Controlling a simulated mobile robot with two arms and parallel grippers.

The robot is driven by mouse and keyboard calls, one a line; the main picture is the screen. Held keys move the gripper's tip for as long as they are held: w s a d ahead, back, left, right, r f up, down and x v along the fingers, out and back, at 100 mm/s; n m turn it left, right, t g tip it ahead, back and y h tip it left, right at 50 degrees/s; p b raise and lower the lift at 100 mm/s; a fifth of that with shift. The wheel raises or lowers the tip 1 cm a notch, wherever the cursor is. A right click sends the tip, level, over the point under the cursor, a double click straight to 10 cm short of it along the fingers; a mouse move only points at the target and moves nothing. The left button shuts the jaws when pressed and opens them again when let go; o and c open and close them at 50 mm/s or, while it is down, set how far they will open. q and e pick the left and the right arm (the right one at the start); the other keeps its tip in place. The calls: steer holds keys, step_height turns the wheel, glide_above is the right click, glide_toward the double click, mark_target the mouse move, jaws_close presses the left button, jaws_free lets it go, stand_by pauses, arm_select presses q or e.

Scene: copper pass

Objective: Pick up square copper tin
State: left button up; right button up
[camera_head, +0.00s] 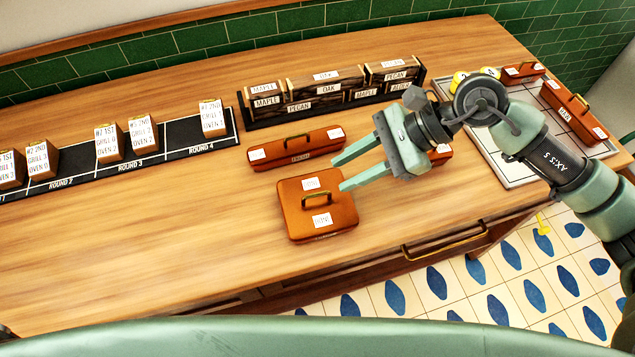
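The square copper tin (318,219) sits on the wooden counter near its front edge. It has a handle on its lid and white labels. My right gripper (338,174) comes in from the right, open and empty, its two fingers pointing left. The lower fingertip is beside the tin's upper right corner in the picture; I cannot tell whether it touches. A longer copper tin (297,149) with a handle lies just behind, near the upper fingertip. My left gripper is not in view.
A black rack of wood blocks (325,88) stands behind the tins. A black strip (180,138) with labelled blocks lies to the left. At right, a white tray (515,172) bears more copper tins (573,111). The counter's front left is clear.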

mark_target(322, 193)
steer(key=shift+s+f, duration=0.2)
steer(key=shift+f, duration=0.1)
steer(key=shift+s+a+f+p, duration=0.25)
steer(key=shift+a+f+p, duration=0.2)
steer(key=shift+a+p, duration=0.1)
steer(key=shift+s+a+f+p, duration=0.25)
steer(key=shift+a+f+p, duration=0.15)
steer(key=shift+a, duration=0.15)
steer(key=shift+w+a+f+p, duration=0.1)
steer(key=shift+a+f+p, duration=0.3)
steer(key=shift+f, duration=0.2)
steer(key=shift+a+f+p, duration=0.3)
steer(key=shift+a+f, duration=0.05)
steer(key=shift+f, duration=0.2)
steer(key=shift+x, duration=0.75)
steer(key=shift+d+f, duration=0.1)
jaws_close()
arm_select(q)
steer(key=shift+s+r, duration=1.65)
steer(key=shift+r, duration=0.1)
arm_select(e)
steer(key=shift+w, duration=0.1)
